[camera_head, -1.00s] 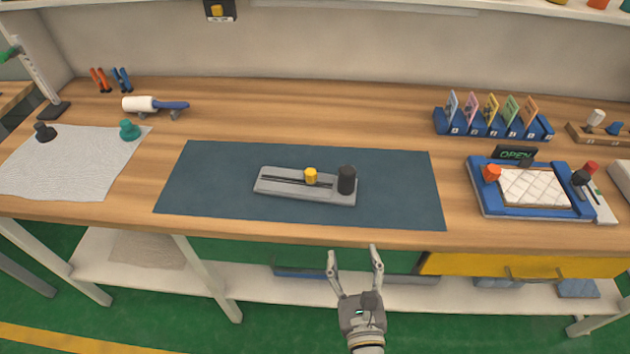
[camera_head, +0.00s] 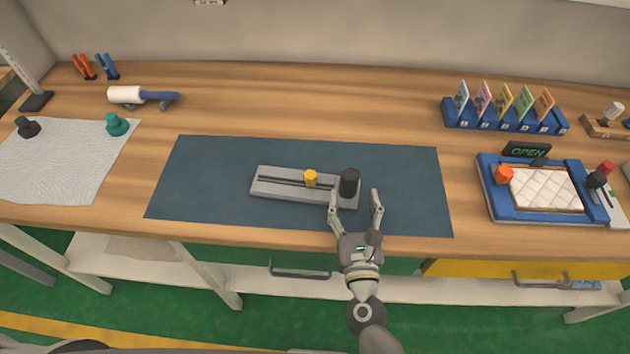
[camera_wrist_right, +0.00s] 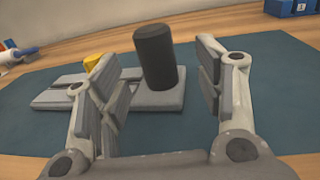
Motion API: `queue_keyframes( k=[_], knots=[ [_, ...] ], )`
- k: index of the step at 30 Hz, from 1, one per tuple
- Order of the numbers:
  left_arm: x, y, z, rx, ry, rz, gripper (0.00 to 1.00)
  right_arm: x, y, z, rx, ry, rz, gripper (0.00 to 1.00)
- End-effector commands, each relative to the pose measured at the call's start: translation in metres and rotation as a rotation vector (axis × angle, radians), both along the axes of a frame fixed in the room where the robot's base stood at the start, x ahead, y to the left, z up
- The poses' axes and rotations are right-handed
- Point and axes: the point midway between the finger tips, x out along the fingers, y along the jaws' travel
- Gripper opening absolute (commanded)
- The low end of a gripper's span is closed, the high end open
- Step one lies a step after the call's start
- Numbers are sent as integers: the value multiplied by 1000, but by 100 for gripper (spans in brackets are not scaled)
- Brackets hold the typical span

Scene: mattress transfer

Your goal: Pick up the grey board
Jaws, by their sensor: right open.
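The grey board (camera_head: 280,190) lies flat on the dark blue mat (camera_head: 210,210) in the middle of the workbench. It has a long slot, a yellow knob (camera_head: 311,178) and a black upright cylinder (camera_head: 349,182) at its right end. My right gripper (camera_head: 355,200) is open and empty over the mat's front part, just in front of the board's right end. In the right wrist view the board (camera_wrist_right: 55,98) lies beyond the open fingers, and the black cylinder (camera_wrist_right: 155,58) appears between them. My left gripper is not in view.
A blue tray (camera_head: 488,200) with a white quilted pad stands at the right, with a blue card rack (camera_head: 490,121) behind it. A white cloth (camera_head: 60,160) with knobs and a roller (camera_head: 140,97) are at the left. The mat around the board is clear.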

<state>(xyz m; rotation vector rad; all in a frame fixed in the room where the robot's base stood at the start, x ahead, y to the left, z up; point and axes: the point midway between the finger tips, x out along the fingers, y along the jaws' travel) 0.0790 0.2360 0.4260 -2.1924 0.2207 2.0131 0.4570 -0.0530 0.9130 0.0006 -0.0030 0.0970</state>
Motion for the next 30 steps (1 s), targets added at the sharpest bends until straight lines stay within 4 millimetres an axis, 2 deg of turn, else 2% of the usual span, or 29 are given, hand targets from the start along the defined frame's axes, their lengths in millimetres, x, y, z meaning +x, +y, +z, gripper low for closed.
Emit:
queue_keyframes(
  k=[5, 13, 18, 27, 30],
  knots=[
    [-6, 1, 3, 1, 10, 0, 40, 11, 1, 1, 0, 0, 0, 62],
    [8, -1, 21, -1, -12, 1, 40, 41, 9, 6, -1, -1, 0, 62],
    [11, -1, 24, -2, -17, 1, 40, 57, 10, 3, -1, 0, 0, 62],
    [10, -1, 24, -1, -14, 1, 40, 60, 10, 2, 0, 0, 0, 62],
    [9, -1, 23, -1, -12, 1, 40, 60, 10, 2, 0, 0, 0, 50]
  ],
)
